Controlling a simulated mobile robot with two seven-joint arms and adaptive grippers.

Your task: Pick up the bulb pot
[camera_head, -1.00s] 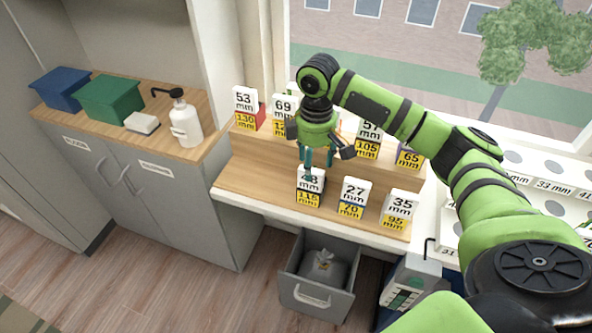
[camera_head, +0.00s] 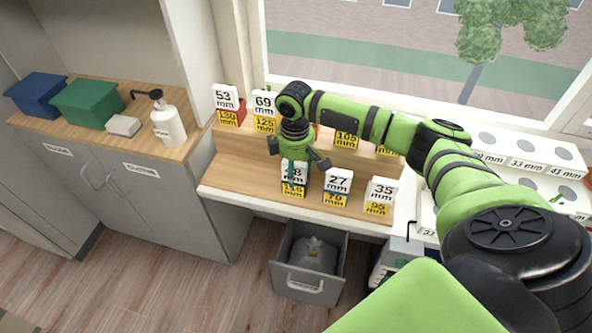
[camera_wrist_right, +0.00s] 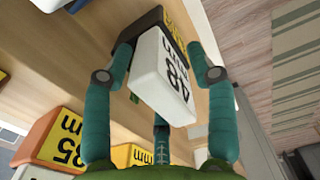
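I cannot tell which item is the bulb pot; no plant or bulb shows clearly. My right gripper (camera_head: 299,172) points down over the front row of the wooden stepped stand (camera_head: 243,178). Its teal fingers are spread around the block marked 48 mm (camera_head: 293,189), which has a white top, a yellow label and a dark body. In the right wrist view this block (camera_wrist_right: 163,80) stands between the open fingers, with a third finger close to its near side. Whether any finger touches it is unclear. My left gripper is not in view.
Blocks marked 27 mm (camera_head: 338,184) and 35 mm (camera_head: 380,195) stand to the right. Blocks marked 53 mm (camera_head: 227,104) and 69 mm (camera_head: 264,109) stand behind. An open drawer (camera_head: 306,284) holds a grey bag below. A pump bottle (camera_head: 168,125) stands on the left counter.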

